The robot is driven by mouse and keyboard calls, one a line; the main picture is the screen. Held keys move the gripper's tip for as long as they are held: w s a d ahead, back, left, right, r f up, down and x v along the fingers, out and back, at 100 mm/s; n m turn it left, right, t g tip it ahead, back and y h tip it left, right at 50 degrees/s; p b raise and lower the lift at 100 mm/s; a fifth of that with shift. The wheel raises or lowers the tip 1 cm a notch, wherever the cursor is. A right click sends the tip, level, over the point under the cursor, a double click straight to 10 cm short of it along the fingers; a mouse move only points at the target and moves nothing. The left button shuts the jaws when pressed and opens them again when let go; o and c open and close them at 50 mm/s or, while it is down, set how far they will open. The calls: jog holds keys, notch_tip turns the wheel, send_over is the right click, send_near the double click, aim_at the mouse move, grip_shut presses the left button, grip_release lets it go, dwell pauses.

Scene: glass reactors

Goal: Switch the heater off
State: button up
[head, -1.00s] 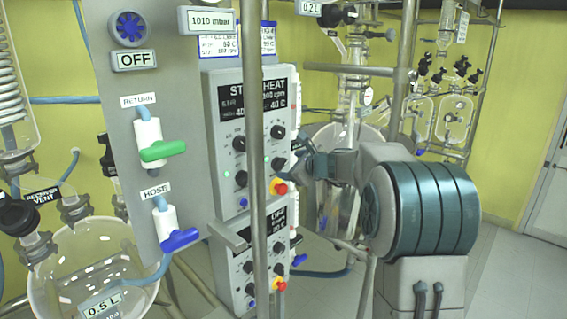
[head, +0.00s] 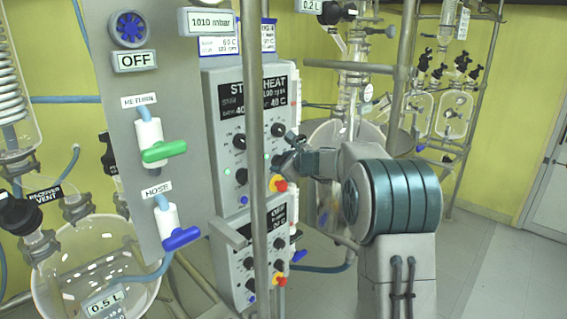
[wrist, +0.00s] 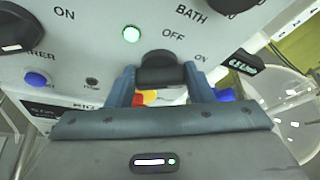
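The stir-and-heat control unit (head: 247,190) has a dark display reading 40 C under HEAT, with knobs below. In the wrist view the black heater switch knob (wrist: 162,68) sits under the BATH dial, between an OFF and an ON label. A lit green lamp (wrist: 131,34) is up and left of it. My gripper (wrist: 162,82) is open, one finger on each side of the knob, close to its ends; contact cannot be told. In the head view my gripper (head: 287,160) is at the unit's right side and partly covers the switch.
A red-and-yellow stop button (head: 279,185) sits just below my gripper. A vertical metal pole (head: 257,90) stands before the unit. A second control unit (head: 250,262) is below. Glass vessels stand behind my arm. A panel with green and blue valves (head: 150,110) is left.

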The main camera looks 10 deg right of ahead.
jog(key=shift+o, duration=0.2)
jog(key=shift+f+b, duration=0.2)
jog(key=shift+b, duration=0.65)
jog(key=b, duration=0.2)
jog(key=n+b, duration=0.1)
jog(key=b, duration=0.1)
jog(key=shift+f+t+h, duration=0.25)
jog(key=shift+t+h, duration=0.05)
jog(key=n+b, duration=0.1)
jog(key=b, duration=0.3)
jog(key=n+t+b, duration=0.1)
jog(key=n+b, duration=0.1)
jog(key=b, duration=0.3)
jog(key=shift+s+a+f+h, duration=0.1)
jog(key=shift+f+h, duration=0.05)
jog(key=shift+h, duration=0.15)
jog(key=n+t+b, duration=0.1)
jog(key=n+b, duration=0.2)
jog(key=b, duration=0.6)
jog(key=shift+f+t, duration=0.1)
jog(key=shift+t, duration=0.3)
jog(key=n+t+b, duration=0.1)
jog(key=n+b, duration=0.1)
jog(key=b, duration=0.2)
jog(key=shift+h, duration=0.3)
jog(key=shift+r+n+b, duration=0.3)
jog(key=shift+b, duration=0.25)
